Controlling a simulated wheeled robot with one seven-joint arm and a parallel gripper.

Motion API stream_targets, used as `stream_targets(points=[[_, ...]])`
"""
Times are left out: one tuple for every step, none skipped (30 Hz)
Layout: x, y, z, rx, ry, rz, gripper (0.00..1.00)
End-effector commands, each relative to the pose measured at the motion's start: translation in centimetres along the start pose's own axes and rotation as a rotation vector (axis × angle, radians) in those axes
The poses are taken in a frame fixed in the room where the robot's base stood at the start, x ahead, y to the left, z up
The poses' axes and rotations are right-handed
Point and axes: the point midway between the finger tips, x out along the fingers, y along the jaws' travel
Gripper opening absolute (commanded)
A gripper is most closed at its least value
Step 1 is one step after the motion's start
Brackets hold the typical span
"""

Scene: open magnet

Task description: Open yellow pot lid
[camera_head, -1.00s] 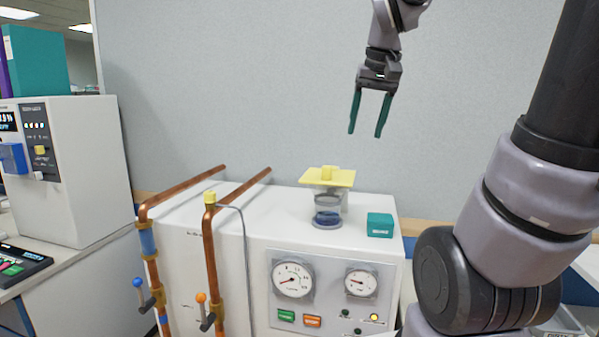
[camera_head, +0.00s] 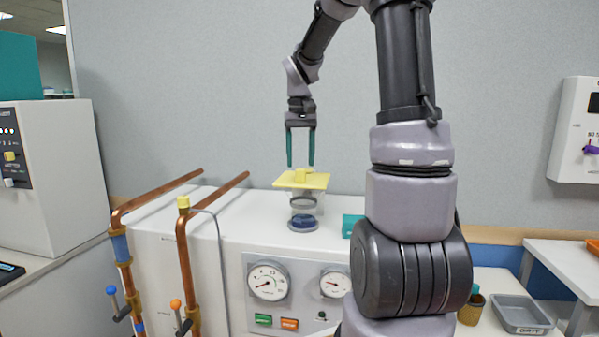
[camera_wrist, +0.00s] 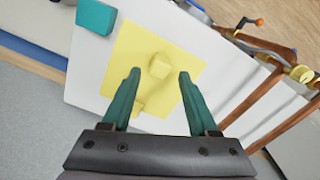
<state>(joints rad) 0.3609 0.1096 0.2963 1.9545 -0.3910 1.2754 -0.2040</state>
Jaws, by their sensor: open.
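The yellow square lid (camera_head: 283,181) with a small yellow knob (camera_head: 301,175) lies flat on a clear pot (camera_head: 304,217) with dark blue at its bottom. The pot stands on the white machine top. My gripper (camera_head: 300,165) is open and points down just above the lid, its teal fingers to either side of the knob in the head view. In the wrist view, the knob (camera_wrist: 159,66) is ahead of and between the fingertips (camera_wrist: 158,72), with nothing held. The lid (camera_wrist: 128,50) hides the pot there.
A teal block (camera_head: 351,226) sits right of the pot, partly behind my arm. Copper pipes (camera_head: 185,250) with valve handles run at the machine's left. A grey wall (camera_head: 200,100) stands behind. A grey tray (camera_head: 520,315) lies at the lower right.

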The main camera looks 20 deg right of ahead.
Motion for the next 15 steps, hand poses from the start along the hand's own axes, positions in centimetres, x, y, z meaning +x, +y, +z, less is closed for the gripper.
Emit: stream_targets(points=[[1.0, 0.0, 0.1, -0.001, -0.004, 0.0, 0.6], [1.5, 0.0, 0.1, -0.001, -0.004, 0.0, 0.6], [2.0, 0.0, 0.1, -0.001, -0.003, 0.0, 0.6], [2.4, 0.0, 0.1, -0.002, -0.003, 0.0, 0.6], [2.8, 0.0, 0.1, -0.002, -0.003, 0.0, 0.6], [3.1, 0.0, 0.1, -0.001, -0.002, 0.0, 0.6], [3.4, 0.0, 0.1, 0.0, -0.002, 0.0, 0.6], [3.6, 0.0, 0.0, 0.0, -0.001, 0.0, 0.6], [3.8, 0.0, 0.0, 0.0, 0.0, 0.0, 0.6], [3.9, 0.0, 0.0, 0.0, 0.0, 0.0, 0.6], [4.0, 0.0, 0.0, 0.0, 0.0, 0.0, 0.6], [4.1, 0.0, 0.0, 0.0, 0.0, 0.0, 0.6], [4.1, 0.0, 0.0, 0.0, 0.0, 0.0, 0.6], [4.1, 0.0, 0.0, 0.0, 0.0, 0.0, 0.6], [4.1, 0.0, 0.0, 0.0, 0.001, 0.0, 0.6]])
